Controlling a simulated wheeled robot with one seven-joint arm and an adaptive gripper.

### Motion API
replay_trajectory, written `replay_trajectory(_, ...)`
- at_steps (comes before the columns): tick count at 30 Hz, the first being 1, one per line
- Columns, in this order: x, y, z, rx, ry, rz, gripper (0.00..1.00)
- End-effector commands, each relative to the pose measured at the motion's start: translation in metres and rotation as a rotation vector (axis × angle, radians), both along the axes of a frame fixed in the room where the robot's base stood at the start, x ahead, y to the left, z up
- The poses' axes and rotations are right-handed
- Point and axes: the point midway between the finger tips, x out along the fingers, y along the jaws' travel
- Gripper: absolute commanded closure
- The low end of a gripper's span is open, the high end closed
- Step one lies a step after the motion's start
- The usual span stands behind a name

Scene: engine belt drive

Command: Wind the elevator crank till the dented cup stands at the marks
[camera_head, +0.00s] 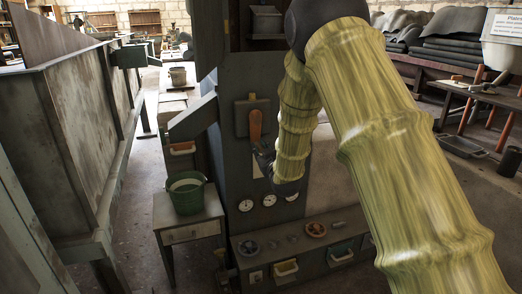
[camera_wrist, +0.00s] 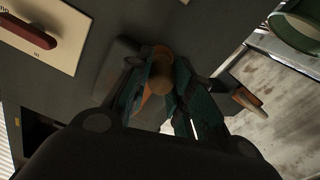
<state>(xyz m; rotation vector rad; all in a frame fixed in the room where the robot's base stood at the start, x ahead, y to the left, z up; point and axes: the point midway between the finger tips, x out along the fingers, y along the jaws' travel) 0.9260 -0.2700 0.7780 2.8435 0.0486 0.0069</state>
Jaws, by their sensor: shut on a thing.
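An orange handle (camera_head: 255,125) stands out from a dark square plate (camera_head: 241,118) on the front of the tall grey machine. It looks like the crank's grip, but I cannot be sure. My gripper (camera_head: 263,158) is at its lower end, partly hidden by my own arm. In the wrist view the two fingers of my gripper (camera_wrist: 160,98) are closed around the handle, whose round brown end (camera_wrist: 161,82) shows between them. A dark box-shaped part (camera_head: 267,22) is high on the machine; I cannot tell whether it is a cup. I cannot make out the dented cup or the marks.
A green bucket (camera_head: 187,196) stands on a small cabinet (camera_head: 189,232) left of the machine. Gauges (camera_head: 246,205) and a low shelf with small bins (camera_head: 286,268) are below the handle. A red handle (camera_wrist: 28,31) on a cream plate is near my gripper in the wrist view.

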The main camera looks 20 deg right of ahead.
Motion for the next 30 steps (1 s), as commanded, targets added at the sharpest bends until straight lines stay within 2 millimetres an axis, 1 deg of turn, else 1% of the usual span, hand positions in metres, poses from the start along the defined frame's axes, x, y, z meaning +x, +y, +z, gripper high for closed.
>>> replay_trajectory(5, 0.0, 0.006, 0.002, 0.069, 0.002, 0.0, 1.0)
replay_trajectory(11, -0.001, 0.017, 0.005, 0.214, 0.007, -0.001, 1.0)
replay_trajectory(23, -0.001, 0.046, 0.018, 0.592, 0.02, 0.001, 1.0)
replay_trajectory(30, -0.002, 0.059, 0.03, 0.82, 0.027, 0.001, 1.0)
